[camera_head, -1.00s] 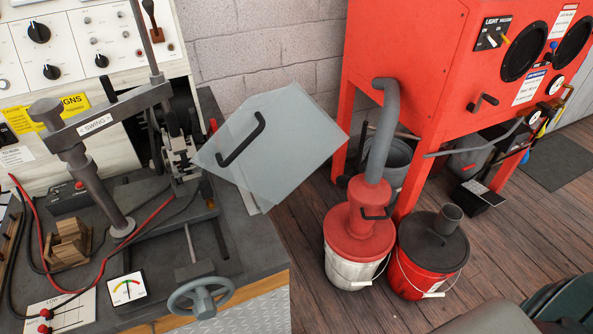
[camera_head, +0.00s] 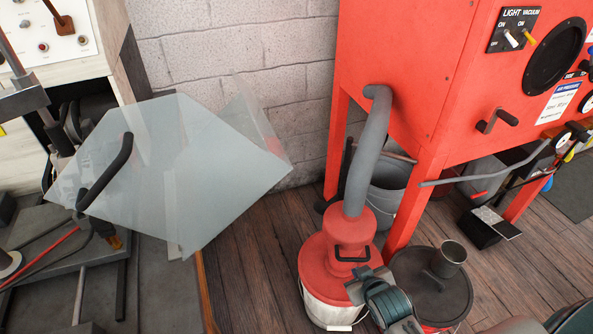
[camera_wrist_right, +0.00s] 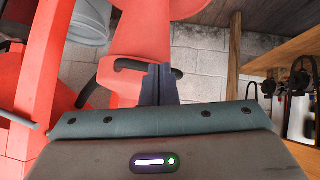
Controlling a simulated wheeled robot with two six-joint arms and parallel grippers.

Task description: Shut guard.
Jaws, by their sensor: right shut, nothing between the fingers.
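The guard (camera_head: 215,165) is a clear, greyish bent panel with a black bar handle (camera_head: 108,172). It stands out, swung open, over the right side of the bench machine at the left of the head view. My right gripper (camera_head: 357,281) is low in the head view, in front of the red-topped bucket and well to the right of the guard, not touching it. Its fingers are shut and empty, and they also show in the right wrist view (camera_wrist_right: 160,84). My left gripper is not in view.
A red cabinet (camera_head: 405,85) with a grey hose (camera_head: 368,160) stands at right. The hose runs to a red-topped white bucket (camera_head: 322,262); a dark-lidded red bucket (camera_head: 425,285) is beside it. Wooden floor is open between bench and buckets.

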